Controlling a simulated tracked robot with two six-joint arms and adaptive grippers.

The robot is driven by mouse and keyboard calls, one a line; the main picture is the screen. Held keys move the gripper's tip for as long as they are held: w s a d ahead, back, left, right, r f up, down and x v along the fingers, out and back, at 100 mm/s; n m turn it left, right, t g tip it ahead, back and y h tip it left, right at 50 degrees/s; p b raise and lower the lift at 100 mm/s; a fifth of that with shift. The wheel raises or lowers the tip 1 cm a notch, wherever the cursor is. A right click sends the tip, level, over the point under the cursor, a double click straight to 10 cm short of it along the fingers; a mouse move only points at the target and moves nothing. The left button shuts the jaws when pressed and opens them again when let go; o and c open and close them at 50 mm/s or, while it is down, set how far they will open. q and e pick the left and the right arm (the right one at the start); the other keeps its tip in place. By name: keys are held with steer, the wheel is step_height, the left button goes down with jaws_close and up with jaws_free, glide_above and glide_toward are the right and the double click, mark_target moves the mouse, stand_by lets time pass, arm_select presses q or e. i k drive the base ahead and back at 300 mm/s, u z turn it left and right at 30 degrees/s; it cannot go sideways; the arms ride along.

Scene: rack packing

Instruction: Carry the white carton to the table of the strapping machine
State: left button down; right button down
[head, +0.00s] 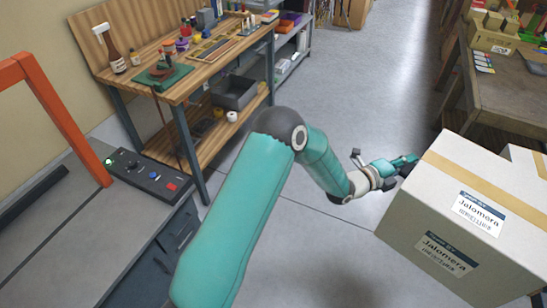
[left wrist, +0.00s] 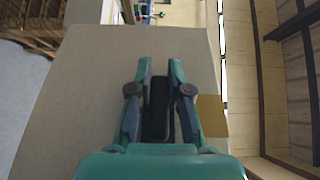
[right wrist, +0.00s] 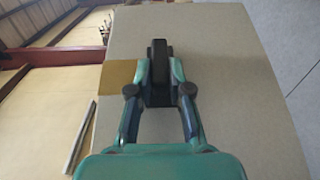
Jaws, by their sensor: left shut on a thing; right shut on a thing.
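The white carton (head: 440,185) hangs at the right in the head view, tilted, with tan tape across its top and blue-and-white "Jalomera" labels. My left gripper (head: 398,166) is at the carton's left side; in the left wrist view its fingers are shut around a dark piece against the carton wall (left wrist: 85,100). My right gripper (right wrist: 158,70) shows only in its wrist view, shut in the same way against another wall of the carton (right wrist: 235,90). The strapping machine's orange arch (head: 55,110) and grey table (head: 75,235) stand at the left.
A control panel (head: 150,177) with buttons sits on the machine's table. A wooden workbench (head: 185,85) with tools stands behind it. Another table (head: 510,95) with boxes stands at the right. A second pale box (head: 525,160) shows behind the carton. Grey floor (head: 350,90) lies open between.

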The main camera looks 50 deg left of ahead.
mark_target(64, 245)
steer(key=i, duration=0.5)
steer(key=z, duration=1.3)
steer(key=i, duration=0.2)
steer(key=u, duration=3.05)
steer(key=i, duration=0.35)
steer(key=u, duration=1.95)
